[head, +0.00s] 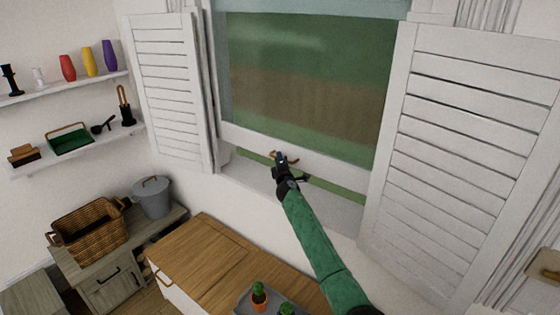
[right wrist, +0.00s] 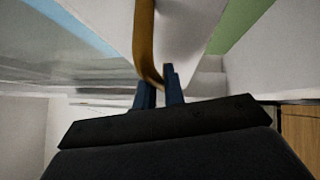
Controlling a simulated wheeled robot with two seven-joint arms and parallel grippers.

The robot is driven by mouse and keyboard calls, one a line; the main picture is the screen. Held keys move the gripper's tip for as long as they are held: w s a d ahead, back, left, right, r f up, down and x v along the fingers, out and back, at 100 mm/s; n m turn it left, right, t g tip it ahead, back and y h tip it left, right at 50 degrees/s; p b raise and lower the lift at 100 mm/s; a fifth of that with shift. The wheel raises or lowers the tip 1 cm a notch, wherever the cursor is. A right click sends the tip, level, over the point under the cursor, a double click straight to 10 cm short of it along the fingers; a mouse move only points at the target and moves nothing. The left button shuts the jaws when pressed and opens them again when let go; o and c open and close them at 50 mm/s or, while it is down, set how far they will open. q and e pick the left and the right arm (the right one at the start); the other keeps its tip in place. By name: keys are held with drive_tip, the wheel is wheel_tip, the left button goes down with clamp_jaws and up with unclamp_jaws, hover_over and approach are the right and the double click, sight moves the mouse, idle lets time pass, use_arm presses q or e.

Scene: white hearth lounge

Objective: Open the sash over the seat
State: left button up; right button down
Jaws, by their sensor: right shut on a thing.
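The sash (head: 335,170) is a white-framed window pane between two shutters. Its bottom rail stands above the sill, with a strip of green showing through the gap below it. A brass handle (head: 290,161) is on the bottom rail. My right gripper (head: 281,160) is at the handle, and in the right wrist view its two dark blue fingers (right wrist: 160,92) are shut on the curved brass handle (right wrist: 144,40). The seat (head: 205,255) is a wooden-topped bench below the window. My left gripper is not in view.
White louvred shutters stand at the left (head: 167,90) and right (head: 455,150) of the window. A tray (head: 245,300) with potted cacti sits on the seat. A wicker basket (head: 88,232) and grey bin (head: 153,197) stand at the left, under wall shelves.

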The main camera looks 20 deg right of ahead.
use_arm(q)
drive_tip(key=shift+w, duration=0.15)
use_arm(e)
drive_tip(key=c, duration=1.5)
unclamp_jaws()
